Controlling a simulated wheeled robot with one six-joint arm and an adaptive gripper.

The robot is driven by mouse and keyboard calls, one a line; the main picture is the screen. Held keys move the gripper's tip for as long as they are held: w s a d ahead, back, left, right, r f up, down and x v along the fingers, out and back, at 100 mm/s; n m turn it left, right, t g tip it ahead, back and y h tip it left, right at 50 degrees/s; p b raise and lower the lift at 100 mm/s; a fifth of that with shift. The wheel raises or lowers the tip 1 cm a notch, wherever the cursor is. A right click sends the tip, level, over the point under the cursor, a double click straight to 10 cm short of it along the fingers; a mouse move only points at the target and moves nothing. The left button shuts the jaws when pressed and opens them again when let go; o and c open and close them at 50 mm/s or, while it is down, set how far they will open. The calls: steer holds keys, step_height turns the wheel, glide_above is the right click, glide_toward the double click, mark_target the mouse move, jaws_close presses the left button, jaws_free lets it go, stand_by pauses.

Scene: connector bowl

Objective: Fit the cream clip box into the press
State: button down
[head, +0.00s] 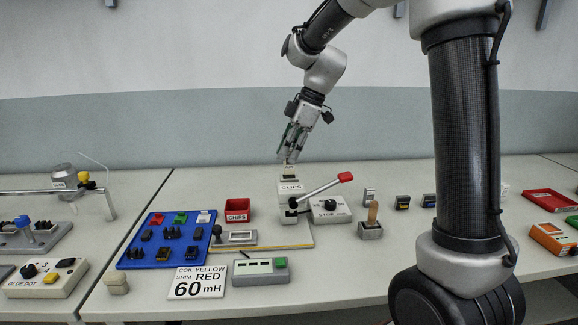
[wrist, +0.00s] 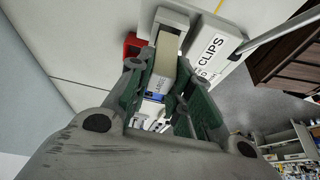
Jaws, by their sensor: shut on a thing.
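My gripper (head: 288,156) points down over the press (head: 291,202), a pale block labelled CLIPS with a lever that ends in a red handle. In the wrist view the green-padded fingers (wrist: 178,100) are shut on the cream clip box (wrist: 166,58), which has a blue and white label near the fingers. The far end of the box lies beside the press's CLIPS face (wrist: 213,47), at the grey top part of the press. I cannot tell whether the box sits in the press or only just above it. In the head view the fingers hide most of the box.
A red CHIPS bin (head: 237,211) and a blue parts board (head: 165,240) stand left of the press. A white STOP box (head: 330,210) and a wooden-handled stamp (head: 371,222) stand right. The lever (head: 318,190) slants up to the right, close to my gripper.

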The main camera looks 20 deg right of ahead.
mark_target(289, 173)
steer(key=shift+f, duration=1.85)
steer(key=c, duration=1.3)
jaws_free()
steer(key=shift+f, duration=0.1)
steer(key=v, duration=1.2)
steer(key=s+d+f+m+t+h, duration=0.1)
steer(key=s+d+m, duration=0.2)
steer(key=s, duration=0.6)
steer(key=s+d+f+m+t+h, duration=0.1)
steer(key=s+d+f+m+h, duration=0.1)
steer(key=s+d+m, duration=0.2)
steer(key=s+d+f+m+t+h, duration=0.1)
steer(key=s+d+f+m, duration=0.1)
steer(key=s+m, duration=0.6)
steer(key=shift+s+d+m, duration=0.15)
steer(key=shift+s+d, duration=0.1)
steer(key=shift+s, duration=0.75)
steer(key=shift+s+d+m, duration=0.1)
steer(key=shift+s+d, duration=0.1)
steer(key=shift+s, duration=0.8)
steer(key=shift+s+d+m, duration=0.15)
steer(key=shift+s+d, duration=0.1)
steer(key=shift+s, duration=0.75)
